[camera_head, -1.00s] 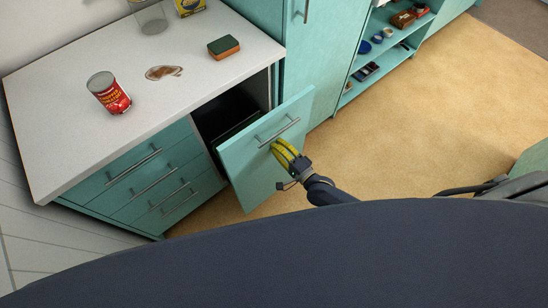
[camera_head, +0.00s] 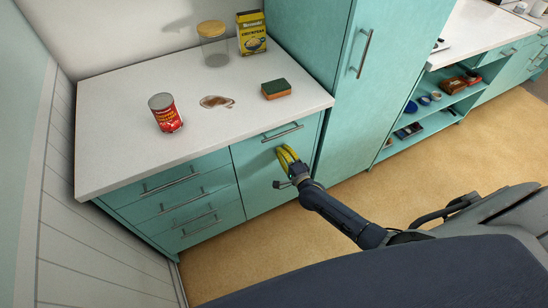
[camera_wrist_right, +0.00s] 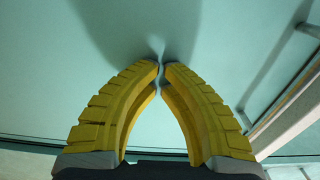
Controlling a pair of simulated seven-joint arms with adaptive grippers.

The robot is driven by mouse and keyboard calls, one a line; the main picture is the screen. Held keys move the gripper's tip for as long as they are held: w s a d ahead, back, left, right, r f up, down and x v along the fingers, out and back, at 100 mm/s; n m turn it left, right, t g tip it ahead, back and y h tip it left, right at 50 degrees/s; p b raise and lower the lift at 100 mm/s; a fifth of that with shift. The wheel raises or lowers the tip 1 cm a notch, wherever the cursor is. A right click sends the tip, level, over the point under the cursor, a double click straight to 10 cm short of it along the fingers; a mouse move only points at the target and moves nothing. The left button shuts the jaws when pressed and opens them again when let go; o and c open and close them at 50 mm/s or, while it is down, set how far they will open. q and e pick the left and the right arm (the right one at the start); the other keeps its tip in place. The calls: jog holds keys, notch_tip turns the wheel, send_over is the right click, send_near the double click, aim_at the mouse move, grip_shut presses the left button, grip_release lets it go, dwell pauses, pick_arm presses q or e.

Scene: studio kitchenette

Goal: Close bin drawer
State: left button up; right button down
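The bin drawer (camera_head: 262,182) is a teal front with a metal bar handle (camera_head: 282,132) near its top. In the head view it sits flush, or nearly so, with the cabinet, and no opening shows. My right gripper (camera_head: 284,151) is against or very near the drawer front, just below the handle. In the right wrist view its yellow fingertips (camera_wrist_right: 162,66) meet with nothing between them, close to the teal surface (camera_wrist_right: 60,60). The handle bar (camera_wrist_right: 282,85) shows at the right there. My left gripper is not in view.
On the white counter (camera_head: 120,140) stand a red can (camera_head: 166,113), a sponge (camera_head: 276,89), a glass jar (camera_head: 214,47) and a yellow box (camera_head: 251,34), beside a brown spill (camera_head: 217,102). A tall teal cabinet (camera_head: 385,75) stands right of the drawer. The floor (camera_head: 400,190) is clear.

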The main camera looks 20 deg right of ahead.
jog(key=shift+w, duration=0.3)
jog(key=shift+r, duration=0.1)
jog(key=s+d, duration=0.1)
jog(key=s, duration=1.3)
jog(key=shift+d, duration=0.15)
